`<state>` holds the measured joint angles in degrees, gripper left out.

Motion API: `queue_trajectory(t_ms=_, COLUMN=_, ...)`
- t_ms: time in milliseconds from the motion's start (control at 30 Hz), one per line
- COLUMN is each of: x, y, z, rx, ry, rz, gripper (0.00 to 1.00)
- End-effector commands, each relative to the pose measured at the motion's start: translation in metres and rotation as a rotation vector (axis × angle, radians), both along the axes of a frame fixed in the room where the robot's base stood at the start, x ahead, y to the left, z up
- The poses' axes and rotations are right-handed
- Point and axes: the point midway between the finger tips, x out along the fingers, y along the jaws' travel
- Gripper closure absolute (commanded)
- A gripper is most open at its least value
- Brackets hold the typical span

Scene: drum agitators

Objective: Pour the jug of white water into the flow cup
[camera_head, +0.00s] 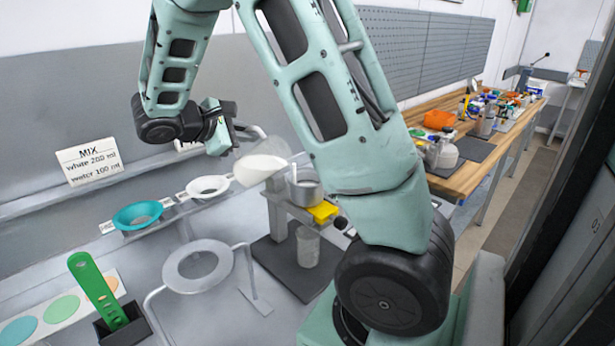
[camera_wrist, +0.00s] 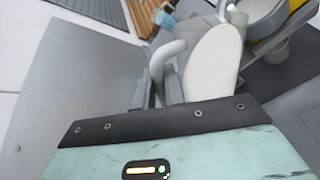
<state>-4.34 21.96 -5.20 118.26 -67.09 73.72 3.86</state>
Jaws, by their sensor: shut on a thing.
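The clear jug (camera_head: 262,160) holds white liquid and is tilted, its mouth toward the flow cup. My gripper (camera_head: 242,132) is shut on its handle, to the jug's upper left. In the wrist view, the jug's handle (camera_wrist: 167,58) rises from the fingers, and the white liquid (camera_wrist: 213,62) shows beside it. The flow cup (camera_head: 306,190) is a grey metal cup on a stand, just right of and slightly below the jug. It also shows in the wrist view (camera_wrist: 262,18). I cannot see a stream between them, nor the level inside the cup.
A yellow block (camera_head: 323,211) sits by the flow cup, and a clear beaker (camera_head: 307,246) stands below it. A white funnel (camera_head: 208,186) and a teal funnel (camera_head: 138,215) sit in a rack to the left. A grey ring stand (camera_head: 198,265) is in front.

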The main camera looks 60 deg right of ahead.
Motion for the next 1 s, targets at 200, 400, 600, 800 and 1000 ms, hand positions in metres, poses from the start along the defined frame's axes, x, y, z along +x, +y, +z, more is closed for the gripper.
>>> queue_trajectory(t_ms=200, x=0.0, y=0.0006, z=0.0019, rx=0.003, ry=-0.013, rz=0.0, gripper=1.0)
queue_trajectory(t_ms=400, x=-0.0001, y=0.0013, z=0.0033, rx=0.005, ry=-0.023, rz=0.001, gripper=1.0)
queue_trajectory(t_ms=600, x=-0.0001, y=0.0019, z=0.0043, rx=0.008, ry=-0.031, rz=0.001, gripper=1.0)
queue_trajectory(t_ms=800, x=-0.0001, y=0.0022, z=0.0047, rx=0.009, ry=-0.036, rz=0.0, gripper=1.0)
queue_trajectory(t_ms=1000, x=0.0, y=0.0023, z=0.0046, rx=0.009, ry=-0.035, rz=0.001, gripper=1.0)
